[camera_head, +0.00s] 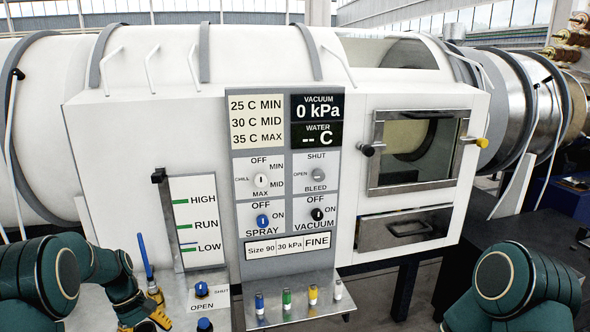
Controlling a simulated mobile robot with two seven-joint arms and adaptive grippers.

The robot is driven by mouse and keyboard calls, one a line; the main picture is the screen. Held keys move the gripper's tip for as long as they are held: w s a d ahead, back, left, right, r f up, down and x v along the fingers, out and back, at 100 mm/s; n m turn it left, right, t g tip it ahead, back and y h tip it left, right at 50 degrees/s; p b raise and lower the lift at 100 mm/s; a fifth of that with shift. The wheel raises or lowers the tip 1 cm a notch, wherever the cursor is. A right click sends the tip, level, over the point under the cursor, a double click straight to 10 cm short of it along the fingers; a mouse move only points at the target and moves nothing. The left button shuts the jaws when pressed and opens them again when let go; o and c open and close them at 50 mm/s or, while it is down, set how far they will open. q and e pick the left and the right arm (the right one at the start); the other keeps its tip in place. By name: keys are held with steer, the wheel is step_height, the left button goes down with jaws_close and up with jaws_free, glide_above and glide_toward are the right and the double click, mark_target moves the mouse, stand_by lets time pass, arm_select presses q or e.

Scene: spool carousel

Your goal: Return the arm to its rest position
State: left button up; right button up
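My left arm (85,262) comes in from the left edge, dark green, and bends down toward the shelf at the machine's lower left. Its gripper (152,312), with yellow and black parts, is at the bottom edge beside a thin upright blue rod (145,257). The gripper is partly cut off, and I cannot tell whether it touches the rod or is open or shut. My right arm (515,290) shows as green links at the lower right; its gripper is out of view.
The white machine (130,120) carries a control panel (287,180) with knobs, a windowed door (415,150) and a drawer (405,229). A blue knob (201,288) sits right of my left gripper. Several coloured vials stand on a metal ledge (298,288). A dark table (525,245) is at right.

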arm_select(q)
steer(key=s+d+f+m, duration=0.1)
steer(key=d+f+m, duration=0.1)
steer(key=d+f, duration=0.6)
steer(key=s+d+f+m+t+b, duration=0.1)
steer(key=s+d+f+m+t, duration=0.1)
steer(key=s+d+f, duration=0.3)
steer(key=s+d+f+m+t+b, duration=0.2)
steer(key=s+d+f+m, duration=0.3)
steer(key=s+d, duration=0.6)
steer(key=shift+s+d+f, duration=0.3)
steer(key=shift+d+f, duration=0.1)
steer(key=shift+d, duration=0.05)
arm_select(e)
step_height(320, 180, down, 4)
steer(key=shift+w+a+r, duration=0.1)
